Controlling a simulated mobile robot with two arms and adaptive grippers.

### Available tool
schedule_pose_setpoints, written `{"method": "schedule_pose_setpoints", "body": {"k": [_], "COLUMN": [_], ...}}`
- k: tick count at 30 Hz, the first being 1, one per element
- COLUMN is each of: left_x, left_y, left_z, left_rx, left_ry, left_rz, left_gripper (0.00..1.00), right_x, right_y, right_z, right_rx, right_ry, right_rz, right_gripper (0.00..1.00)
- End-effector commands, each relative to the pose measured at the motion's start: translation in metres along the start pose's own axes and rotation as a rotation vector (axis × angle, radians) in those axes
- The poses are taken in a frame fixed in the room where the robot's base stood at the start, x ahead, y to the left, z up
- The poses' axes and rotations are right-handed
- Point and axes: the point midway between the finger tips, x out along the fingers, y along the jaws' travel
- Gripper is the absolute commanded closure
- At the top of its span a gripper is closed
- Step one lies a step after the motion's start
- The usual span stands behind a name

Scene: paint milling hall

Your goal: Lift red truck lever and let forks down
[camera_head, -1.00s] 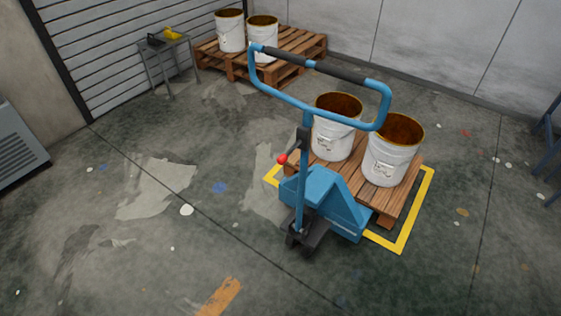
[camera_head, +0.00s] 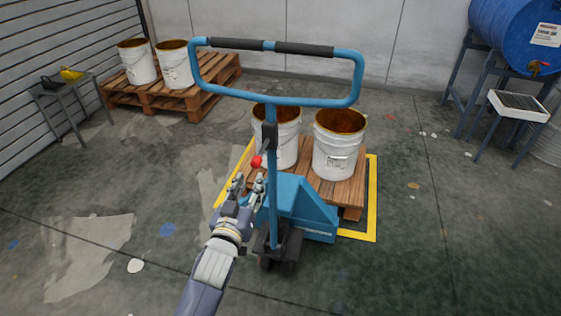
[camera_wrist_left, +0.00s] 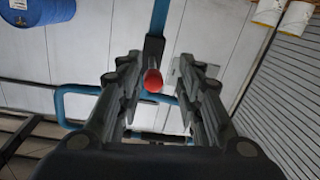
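The blue pallet truck (camera_head: 297,207) stands in the middle, its forks hidden under a wooden pallet (camera_head: 333,191) bearing two white buckets. Its red-knobbed lever (camera_head: 257,162) sits on the tiller shaft below the looped handle (camera_head: 275,101). My left gripper (camera_head: 248,182) is just below the red knob in the head view. In the left wrist view the red knob (camera_wrist_left: 153,81) shows between the two spread fingers (camera_wrist_left: 158,88), near their tips, with a gap on each side. The left gripper is open and empty. My right gripper is not in view.
A yellow floor outline (camera_head: 371,200) surrounds the pallet. Another pallet with two buckets (camera_head: 207,91) and a small grey table (camera_head: 67,94) stand at the back left. A blue drum (camera_head: 512,36) on a stand is at the right. The left foreground floor is clear.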

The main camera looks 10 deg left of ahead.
Motion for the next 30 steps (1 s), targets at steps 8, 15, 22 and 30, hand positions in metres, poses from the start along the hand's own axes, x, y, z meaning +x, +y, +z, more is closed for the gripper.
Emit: {"method": "schedule_pose_setpoints", "body": {"k": [8,15,22,30], "left_x": [0.010,0.055,0.091,0.105], "left_y": [0.001,0.001,0.001,0.001], "left_z": [-0.029,-0.032,-0.032,-0.032], "left_rx": [-0.015,-0.013,-0.014,-0.014], "left_ry": [0.059,0.059,0.057,0.057], "left_rz": [-0.001,0.000,0.000,0.000], "left_gripper": [0.67,0.67,0.67,0.67], "right_x": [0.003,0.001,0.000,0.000], "right_y": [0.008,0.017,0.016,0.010], "right_z": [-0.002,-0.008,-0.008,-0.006], "right_rx": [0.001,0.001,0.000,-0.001], "right_ry": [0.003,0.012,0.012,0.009], "right_rz": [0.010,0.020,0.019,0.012], "right_gripper": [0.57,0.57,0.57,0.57]}}
